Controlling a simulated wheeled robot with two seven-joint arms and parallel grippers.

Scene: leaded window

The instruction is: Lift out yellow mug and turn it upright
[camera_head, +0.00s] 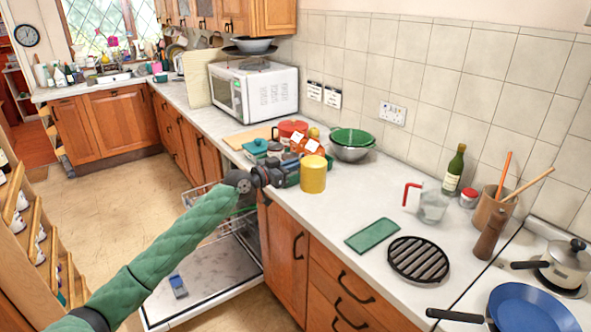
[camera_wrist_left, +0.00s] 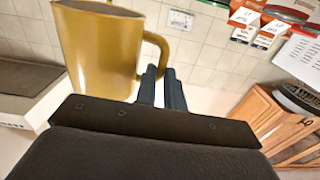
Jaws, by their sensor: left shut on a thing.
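The yellow mug (camera_head: 313,174) is at the counter's front edge in the head view, with its wall close to vertical. I cannot tell whether it touches the counter or which end is up. My left gripper (camera_head: 282,173) reaches in from the left and is shut on the mug. In the left wrist view the mug (camera_wrist_left: 98,52) is large at upper left, with its handle on its right side. The fingertips (camera_wrist_left: 160,78) of my left gripper are close together at the lower part of the handle. My right gripper is not in view.
An open dishwasher door (camera_head: 215,275) lies low beside the drawers, with a small blue item (camera_head: 178,286) on it. Teal and red pots (camera_head: 290,128) and bowls (camera_head: 351,143) stand behind the mug. A green mat (camera_head: 373,235) and black trivet (camera_head: 418,260) lie to the right.

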